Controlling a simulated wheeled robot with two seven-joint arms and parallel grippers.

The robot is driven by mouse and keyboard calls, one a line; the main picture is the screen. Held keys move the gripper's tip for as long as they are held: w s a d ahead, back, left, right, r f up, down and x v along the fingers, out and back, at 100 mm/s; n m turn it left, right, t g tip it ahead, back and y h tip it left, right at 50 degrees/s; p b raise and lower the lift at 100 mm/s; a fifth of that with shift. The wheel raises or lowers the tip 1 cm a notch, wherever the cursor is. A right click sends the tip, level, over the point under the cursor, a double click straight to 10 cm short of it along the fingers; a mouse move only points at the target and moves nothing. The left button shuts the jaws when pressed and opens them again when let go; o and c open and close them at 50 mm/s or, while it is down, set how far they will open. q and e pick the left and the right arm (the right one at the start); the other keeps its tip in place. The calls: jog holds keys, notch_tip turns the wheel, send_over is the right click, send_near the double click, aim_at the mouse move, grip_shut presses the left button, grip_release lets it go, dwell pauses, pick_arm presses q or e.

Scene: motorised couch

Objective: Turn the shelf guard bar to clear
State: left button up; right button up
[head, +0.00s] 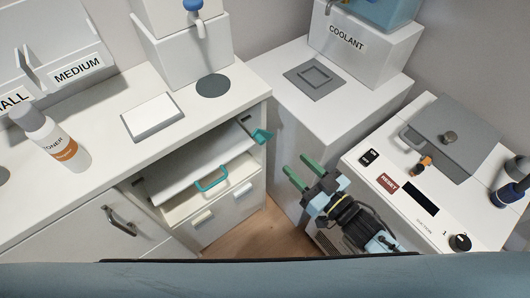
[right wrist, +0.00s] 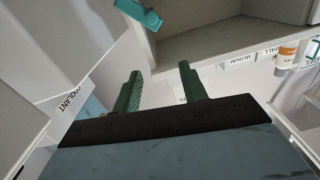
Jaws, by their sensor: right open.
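A small teal piece (head: 261,136), which looks like the shelf guard bar, sticks out at the right edge of the cabinet opening. It also shows in the right wrist view at the top (right wrist: 152,20), on the cabinet's edge. My left gripper is not in view.
A white drawer front (head: 228,215) lies below the shelf. A COOLANT dispenser (head: 350,42) stands on the back pedestal. A console (head: 420,180) with a RESET button (head: 388,183) stands at right. A bottle (head: 50,135) stands on the left counter. Floor shows between the cabinets.

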aim_at(263, 142)
pick_arm(q)
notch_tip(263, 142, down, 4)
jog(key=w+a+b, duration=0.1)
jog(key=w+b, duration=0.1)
jog(key=b, duration=0.1)
pick_arm(e)
notch_tip(263, 142, down, 5)
jog(key=b+x, duration=0.2)
jog(key=x, duration=1)
jog(key=shift+w+a+r+b, duration=0.15)
jog(key=shift+w+a+b, duration=0.05)
jog(key=shift+b, duration=0.15)
jog(key=shift+w+a, duration=0.3)
jog(key=shift+w, duration=0.05)
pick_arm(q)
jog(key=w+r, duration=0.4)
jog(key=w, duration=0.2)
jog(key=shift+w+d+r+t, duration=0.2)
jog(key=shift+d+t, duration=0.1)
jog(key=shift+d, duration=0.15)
pick_arm(e)
grip_shut()
